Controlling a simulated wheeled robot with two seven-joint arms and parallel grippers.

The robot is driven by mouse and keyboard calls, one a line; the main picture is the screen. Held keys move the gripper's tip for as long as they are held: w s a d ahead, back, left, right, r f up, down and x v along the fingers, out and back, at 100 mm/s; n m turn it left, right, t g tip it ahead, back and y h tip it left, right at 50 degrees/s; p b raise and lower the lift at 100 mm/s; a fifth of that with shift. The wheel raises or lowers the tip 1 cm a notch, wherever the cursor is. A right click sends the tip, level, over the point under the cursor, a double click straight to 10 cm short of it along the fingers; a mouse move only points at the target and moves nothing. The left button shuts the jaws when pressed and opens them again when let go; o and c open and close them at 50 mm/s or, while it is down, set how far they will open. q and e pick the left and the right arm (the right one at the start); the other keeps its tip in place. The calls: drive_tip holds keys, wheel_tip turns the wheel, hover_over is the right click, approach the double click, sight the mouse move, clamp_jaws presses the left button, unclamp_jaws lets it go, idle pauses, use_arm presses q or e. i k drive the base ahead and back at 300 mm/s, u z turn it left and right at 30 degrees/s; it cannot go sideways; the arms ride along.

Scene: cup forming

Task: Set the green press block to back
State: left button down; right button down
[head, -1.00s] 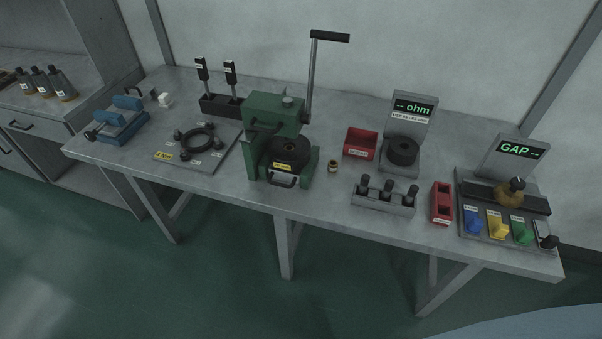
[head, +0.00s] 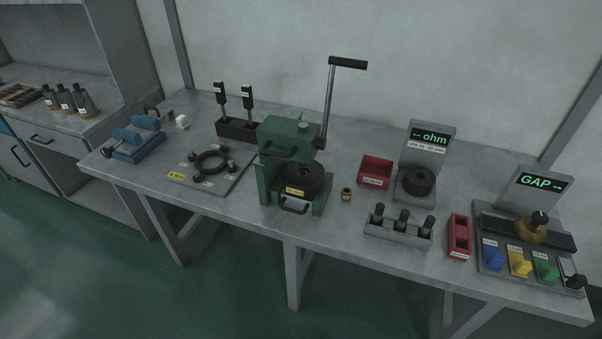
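The green press (head: 283,137) stands near the middle of the table, with a long lever (head: 329,95) rising upright at its right side and a black grip at the top. A black round die (head: 301,181) with a yellow label sits low in the press. A dark handle (head: 294,207) is at the front below it. The press's inner faces are partly hidden by its frame. I cannot tell which part is the block. Neither of my grippers is in view.
A ring fixture plate (head: 211,167) and a blue clamp (head: 137,141) are left of the press. A small brass cup (head: 346,194), red bin (head: 375,171), ohm meter (head: 428,145), rack of black pegs (head: 398,229) and gap gauge (head: 531,228) are to the right.

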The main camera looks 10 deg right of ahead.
sight(277, 137)
drive_tip(key=u, duration=1.15)
drive_tip(key=i, duration=0.4)
drive_tip(key=z, duration=1.15)
